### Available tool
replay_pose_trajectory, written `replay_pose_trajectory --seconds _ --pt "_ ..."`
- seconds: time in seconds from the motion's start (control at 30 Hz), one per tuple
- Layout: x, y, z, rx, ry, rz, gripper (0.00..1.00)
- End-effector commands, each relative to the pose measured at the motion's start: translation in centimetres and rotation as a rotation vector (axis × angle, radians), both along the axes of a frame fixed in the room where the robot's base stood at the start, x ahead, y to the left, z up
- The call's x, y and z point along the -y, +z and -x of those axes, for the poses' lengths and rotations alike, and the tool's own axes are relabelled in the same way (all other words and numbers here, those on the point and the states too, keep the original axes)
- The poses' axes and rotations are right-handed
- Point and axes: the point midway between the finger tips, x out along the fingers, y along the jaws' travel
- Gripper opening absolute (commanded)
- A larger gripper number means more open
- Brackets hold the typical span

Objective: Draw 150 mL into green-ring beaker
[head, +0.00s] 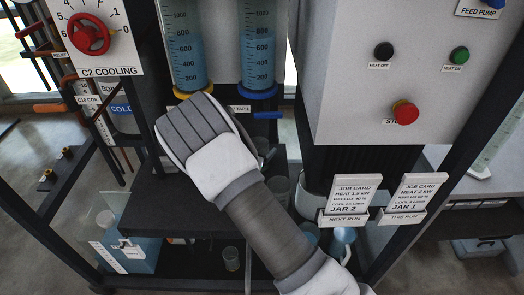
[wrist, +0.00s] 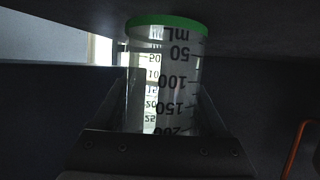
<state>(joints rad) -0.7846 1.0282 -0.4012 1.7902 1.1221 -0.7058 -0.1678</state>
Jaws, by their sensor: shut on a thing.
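The green-ring beaker (wrist: 165,80) shows in the wrist view, clear, with black marks that read upside down and its green ring at the top of the picture. I see no coloured liquid in it. My gripper (wrist: 163,122) is shut on it, one jaw at each side. In the head view my gripper's outer body (head: 200,135) sits just below two graduated cylinders, hiding its fingertips and the beaker. A blue tap handle (head: 267,115) is below the right one.
A white control box (head: 400,75) with a red stop button (head: 405,112) stands to the right. Job cards (head: 352,195) hang below it. A red cooling knob (head: 88,33) is at upper left. A dark shelf (head: 150,205) lies below my arm.

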Motion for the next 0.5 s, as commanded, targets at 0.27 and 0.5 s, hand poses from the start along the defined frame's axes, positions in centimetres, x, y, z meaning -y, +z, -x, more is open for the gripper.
replay_pose_trajectory --seconds 0.27,0.5 --pt "0.00 -0.35 0.03 0.000 0.000 0.000 1.00" --pt "0.00 -0.24 0.03 0.000 0.000 0.000 1.00"
